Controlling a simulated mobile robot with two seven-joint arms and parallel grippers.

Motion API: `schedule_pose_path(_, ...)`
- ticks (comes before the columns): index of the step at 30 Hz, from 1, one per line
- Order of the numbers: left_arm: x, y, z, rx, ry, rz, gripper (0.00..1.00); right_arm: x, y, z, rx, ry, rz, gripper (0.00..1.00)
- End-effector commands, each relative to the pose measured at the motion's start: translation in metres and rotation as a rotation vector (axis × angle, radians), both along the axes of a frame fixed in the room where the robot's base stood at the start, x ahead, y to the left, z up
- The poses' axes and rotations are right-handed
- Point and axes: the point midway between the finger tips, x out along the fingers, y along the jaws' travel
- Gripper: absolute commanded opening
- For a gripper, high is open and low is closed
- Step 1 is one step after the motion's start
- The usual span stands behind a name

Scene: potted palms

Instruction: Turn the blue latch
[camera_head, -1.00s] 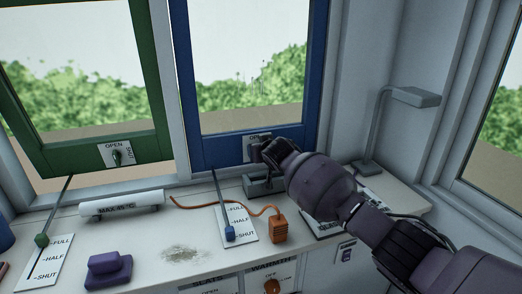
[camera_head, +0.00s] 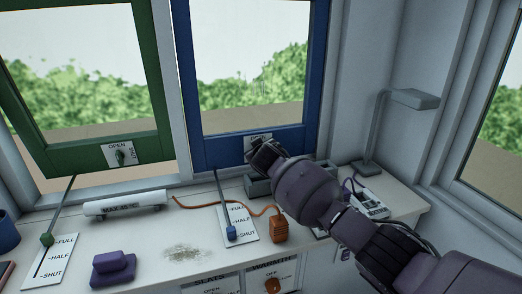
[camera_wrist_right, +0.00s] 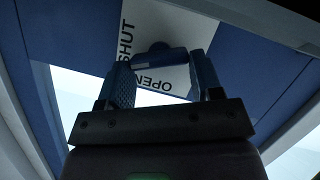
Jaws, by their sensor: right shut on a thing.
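The blue window frame (camera_head: 222,154) stands at the back, with a white latch plate (camera_head: 257,138) on its bottom rail. My right gripper (camera_head: 260,150) is at this plate and hides the latch in the head view. In the right wrist view the latch (camera_wrist_right: 158,62) is a short dark blue bar lying across the picture between my two right fingertips (camera_wrist_right: 160,68). The fingers are shut on its ends. The plate behind it (camera_wrist_right: 180,25) reads SHUT to the left of the latch and OPEN below it. My left gripper is not in view.
A green window (camera_head: 85,155) with its own latch (camera_head: 120,154) stands at left. On the counter are a purple block (camera_head: 113,268), a white roll (camera_head: 125,204), slider levers, an orange corded thing (camera_head: 279,229) and a grey lamp (camera_head: 372,135). A grey tray (camera_head: 258,187) lies under my right arm.

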Motion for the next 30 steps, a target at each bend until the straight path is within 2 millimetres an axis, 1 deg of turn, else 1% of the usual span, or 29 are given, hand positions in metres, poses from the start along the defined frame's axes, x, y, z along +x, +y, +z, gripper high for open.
schedule_pose_path(3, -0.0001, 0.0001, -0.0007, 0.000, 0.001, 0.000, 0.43, -0.0007, 0.0016, -0.0015, -0.065, -0.020, 0.001, 0.36)
schedule_pose_path(10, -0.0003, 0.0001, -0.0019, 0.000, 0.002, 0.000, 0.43, -0.0009, 0.0022, -0.0020, -0.150, -0.048, 0.000, 0.36)
schedule_pose_path(26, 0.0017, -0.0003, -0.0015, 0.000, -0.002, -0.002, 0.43, -0.0008, 0.0022, -0.0018, -0.180, -0.058, 0.000, 0.36)
schedule_pose_path(27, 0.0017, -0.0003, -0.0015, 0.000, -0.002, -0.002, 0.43, -0.0008, 0.0023, -0.0018, -0.180, -0.058, 0.000, 0.61)
schedule_pose_path(29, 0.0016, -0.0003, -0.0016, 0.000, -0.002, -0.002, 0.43, -0.0008, 0.0022, -0.0018, -0.180, -0.058, 0.000, 0.70)
schedule_pose_path(30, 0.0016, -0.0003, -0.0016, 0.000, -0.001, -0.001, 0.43, -0.0008, 0.0022, -0.0018, -0.180, -0.058, 0.000, 0.76)
